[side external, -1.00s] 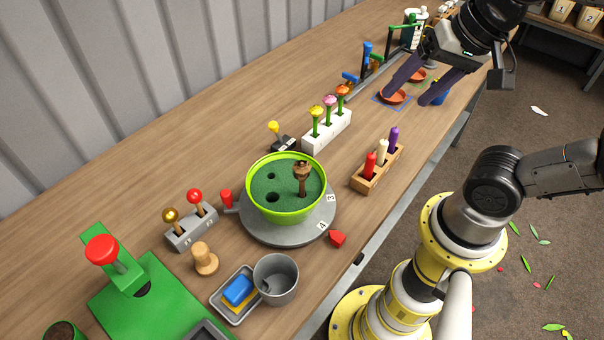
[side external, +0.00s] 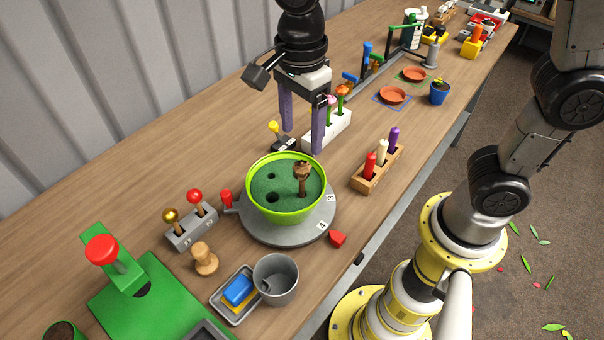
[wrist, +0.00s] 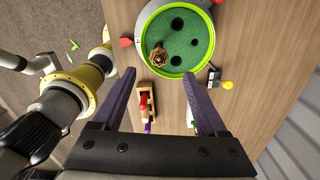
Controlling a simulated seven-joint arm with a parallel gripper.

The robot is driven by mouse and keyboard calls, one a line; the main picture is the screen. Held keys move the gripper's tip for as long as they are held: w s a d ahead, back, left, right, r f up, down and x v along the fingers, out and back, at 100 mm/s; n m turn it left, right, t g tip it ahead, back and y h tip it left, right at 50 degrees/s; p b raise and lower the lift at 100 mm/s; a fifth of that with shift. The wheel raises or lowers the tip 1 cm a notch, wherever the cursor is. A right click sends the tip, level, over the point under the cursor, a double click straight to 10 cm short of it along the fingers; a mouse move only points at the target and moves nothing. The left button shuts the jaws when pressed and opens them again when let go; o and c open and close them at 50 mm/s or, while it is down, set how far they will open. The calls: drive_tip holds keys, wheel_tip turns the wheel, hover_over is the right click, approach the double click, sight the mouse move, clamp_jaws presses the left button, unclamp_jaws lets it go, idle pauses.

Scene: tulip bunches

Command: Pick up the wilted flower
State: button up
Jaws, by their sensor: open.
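The wilted flower (side external: 302,177) is brown with a drooping head. It stands upright in the right part of a lime-green round pot (side external: 287,215) with a dark green top and open holes. In the wrist view the flower (wrist: 158,57) shows from above, in the lower left part of the pot (wrist: 181,75). My gripper (side external: 301,140) is open, with two purple fingers pointing down. It hangs behind the pot, above and in front of the white flower block, and touches nothing that I can see. In the wrist view the fingers (wrist: 158,80) are wide apart and empty.
The pot sits on a grey turntable (side external: 255,232). A white block (side external: 312,142) with several flowers stands behind, partly hidden by my gripper. A wooden rack (side external: 365,182) with coloured pegs is to the right. A grey cup (side external: 276,280) stands in front.

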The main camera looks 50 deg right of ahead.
sight(302, 179)
wheel_tip(302, 179, down, 13)
drive_tip(key=shift+s+r, duration=0.1)
drive_tip(key=shift+r, duration=0.05)
clamp_jaws()
idle(0.7)
